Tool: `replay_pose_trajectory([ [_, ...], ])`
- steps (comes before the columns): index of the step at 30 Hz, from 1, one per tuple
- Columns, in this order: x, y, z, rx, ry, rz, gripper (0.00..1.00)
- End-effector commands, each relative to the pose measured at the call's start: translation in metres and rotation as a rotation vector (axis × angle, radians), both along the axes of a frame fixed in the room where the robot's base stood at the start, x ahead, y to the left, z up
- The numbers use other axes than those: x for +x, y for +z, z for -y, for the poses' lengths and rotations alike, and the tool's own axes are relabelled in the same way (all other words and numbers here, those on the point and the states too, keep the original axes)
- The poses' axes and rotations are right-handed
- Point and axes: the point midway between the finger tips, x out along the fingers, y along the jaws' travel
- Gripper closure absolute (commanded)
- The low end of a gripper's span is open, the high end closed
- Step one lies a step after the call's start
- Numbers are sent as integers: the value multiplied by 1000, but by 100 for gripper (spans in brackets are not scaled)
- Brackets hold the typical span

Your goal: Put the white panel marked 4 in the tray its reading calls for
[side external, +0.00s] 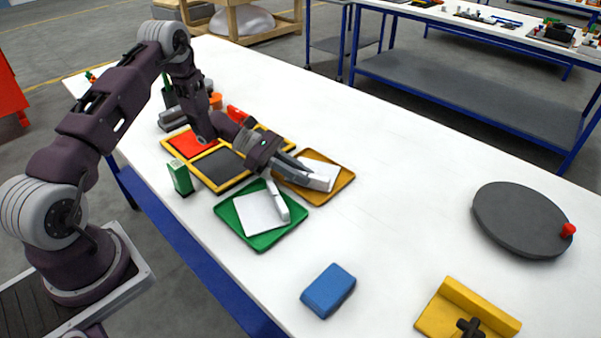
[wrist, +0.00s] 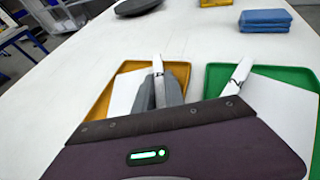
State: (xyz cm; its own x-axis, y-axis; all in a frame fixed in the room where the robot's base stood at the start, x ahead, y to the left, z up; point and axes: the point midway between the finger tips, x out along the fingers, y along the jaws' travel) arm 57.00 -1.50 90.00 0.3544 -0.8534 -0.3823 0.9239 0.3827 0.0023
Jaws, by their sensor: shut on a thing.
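A white panel (side external: 326,170) with a raised white ridge lies in the orange tray (side external: 344,183), partly hidden by my fingers. My gripper (side external: 304,172) is low over that tray, shut on the ridge. The wrist view shows the fingers (wrist: 160,92) either side of the ridge (wrist: 157,66), with the panel's flat part (wrist: 124,92) on the orange tray (wrist: 103,99). Another white panel (side external: 256,214) with a ridge lies in the green tray (side external: 263,243), also in the wrist view (wrist: 272,105). No number is readable on either panel.
A yellow-edged frame (side external: 203,158) with red and dark fields is behind the trays. A green box (side external: 181,179) stands beside it. A blue block (side external: 328,290), yellow bracket (side external: 466,308) and dark round disc (side external: 519,219) are farther off. The table between is clear.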

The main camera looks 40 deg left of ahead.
Motion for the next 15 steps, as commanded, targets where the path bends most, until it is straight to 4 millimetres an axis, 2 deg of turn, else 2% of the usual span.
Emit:
replay_pose_trajectory([
  [5,0,-1,0,-1,0,0,100],
  [6,0,-1,0,0,0,-1,80],
  [9,0,-1,0,0,0,-1,64],
  [15,0,-1,0,0,-1,-1,64],
])
